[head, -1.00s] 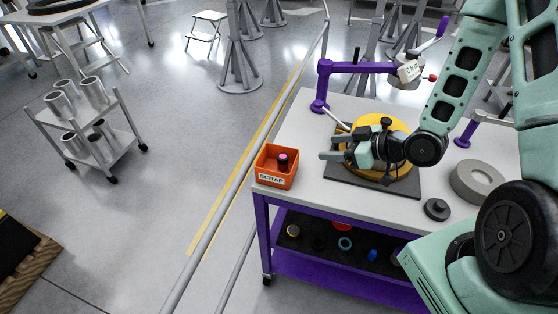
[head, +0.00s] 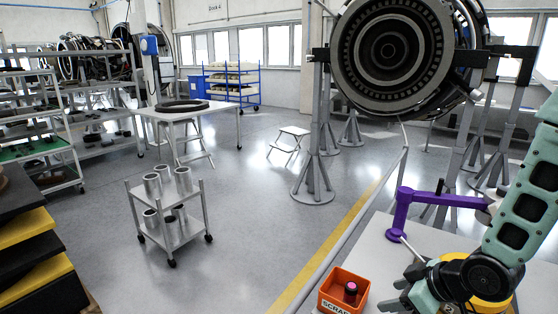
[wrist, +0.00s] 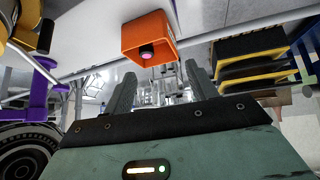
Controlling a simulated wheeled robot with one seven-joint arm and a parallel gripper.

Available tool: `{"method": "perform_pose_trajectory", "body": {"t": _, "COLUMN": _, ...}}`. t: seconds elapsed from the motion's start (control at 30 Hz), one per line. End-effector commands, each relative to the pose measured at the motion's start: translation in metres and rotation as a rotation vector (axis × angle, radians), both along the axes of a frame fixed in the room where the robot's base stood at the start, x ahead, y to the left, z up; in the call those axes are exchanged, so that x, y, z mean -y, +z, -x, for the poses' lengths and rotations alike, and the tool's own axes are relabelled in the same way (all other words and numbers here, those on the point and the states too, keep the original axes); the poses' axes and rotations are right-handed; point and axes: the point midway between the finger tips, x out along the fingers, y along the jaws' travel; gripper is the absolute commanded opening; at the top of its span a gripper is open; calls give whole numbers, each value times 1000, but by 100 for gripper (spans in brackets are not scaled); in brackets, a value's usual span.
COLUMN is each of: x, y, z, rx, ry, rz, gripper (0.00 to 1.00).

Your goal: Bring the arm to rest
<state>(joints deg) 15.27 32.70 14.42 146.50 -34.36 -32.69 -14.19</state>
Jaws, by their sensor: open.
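My gripper (head: 396,300) is at the lower right of the head view, beside the orange scrap bin and above the light worktable (head: 378,262). Its fingers point left and are apart, with nothing between them. In the wrist view my gripper (wrist: 158,88) shows two separate fingers with an empty gap. My arm is bent and comes down from the right edge over a yellow round part (head: 488,304).
The orange scrap bin (head: 338,305) holds a dark piece with a pink top (head: 351,288). A purple swing arm (head: 440,199) stands at the table's back. A turbofan engine (head: 390,50) hangs behind. A trolley with metal cylinders (head: 170,222) stands on open floor at left.

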Motion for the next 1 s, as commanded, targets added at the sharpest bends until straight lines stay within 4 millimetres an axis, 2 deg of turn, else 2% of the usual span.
{"method": "perform_pose_trajectory", "body": {"t": 0.03, "x": -15, "y": 1, "z": 5, "rx": -34, "ry": 10, "rz": 55, "gripper": 57}}
{"method": "perform_pose_trajectory", "body": {"t": 0.17, "x": -45, "y": 15, "z": 35, "rx": -158, "ry": -17, "rz": 170, "gripper": 57}}
{"method": "perform_pose_trajectory", "body": {"t": 0.3, "x": -77, "y": 35, "z": 87, "rx": -293, "ry": -48, "rz": 253, "gripper": 57}}
{"method": "perform_pose_trajectory", "body": {"t": 0.5, "x": -107, "y": 60, "z": 169, "rx": -461, "ry": -67, "rz": 316, "gripper": 57}}
{"method": "perform_pose_trajectory", "body": {"t": 0.6, "x": -113, "y": 68, "z": 197, "rx": -515, "ry": -67, "rz": 333, "gripper": 57}}
{"method": "perform_pose_trajectory", "body": {"t": 0.73, "x": -115, "y": 73, "z": 212, "rx": -548, "ry": -67, "rz": 342, "gripper": 57}}
{"method": "perform_pose_trajectory", "body": {"t": 1.0, "x": -114, "y": 74, "z": 213, "rx": -553, "ry": -69, "rz": 343, "gripper": 57}}
